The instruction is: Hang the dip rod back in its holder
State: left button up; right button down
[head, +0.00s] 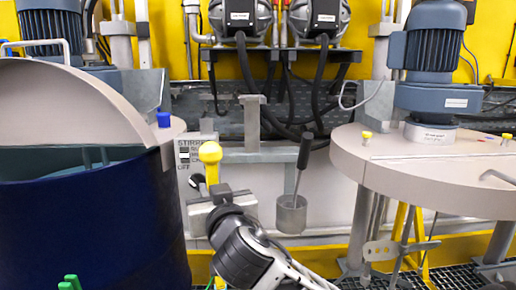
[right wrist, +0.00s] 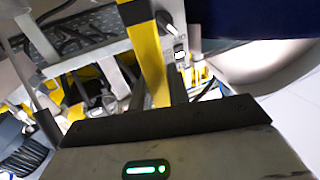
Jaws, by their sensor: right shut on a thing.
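The dip rod (head: 211,172), yellow with a round yellow top, stands roughly upright in front of the grey stirrer panel. My right gripper (head: 222,198) is shut on it low down, below the round top. In the right wrist view a yellow bar (right wrist: 150,55) runs down to the dark jaw edge, which hides its lower end. I cannot tell which bracket is the dip rod's holder. My left gripper is not in view.
A dark blue drum (head: 85,215) with a raised half lid (head: 80,95) stands close on the left. A round pale drum lid (head: 440,165) with a blue motor (head: 432,75) is on the right. The grey rail and a black-and-white switch (head: 196,181) are near the gripper.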

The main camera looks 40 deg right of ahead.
jog(key=s+d+r+m+g+h+b, duration=0.1)
jog(key=s+d+r+m+g+h, duration=0.3)
jog(key=d+r, duration=0.6)
jog(key=t+b, duration=0.1)
send_near(252, 118)
jog(key=shift+s+a+h, duration=0.4)
jog(key=shift+s+a, duration=0.1)
jog(key=shift+a, duration=0.1)
jog(key=shift+w+f, duration=0.1)
jog(key=shift+w, duration=0.05)
jog(key=shift+w+d, duration=0.2)
jog(key=shift+d, duration=0.05)
jog(key=shift+x, duration=1.1)
jog(key=shift+d, duration=0.1)
jog(key=shift+x, duration=2.2)
jog(key=shift+f, duration=0.15)
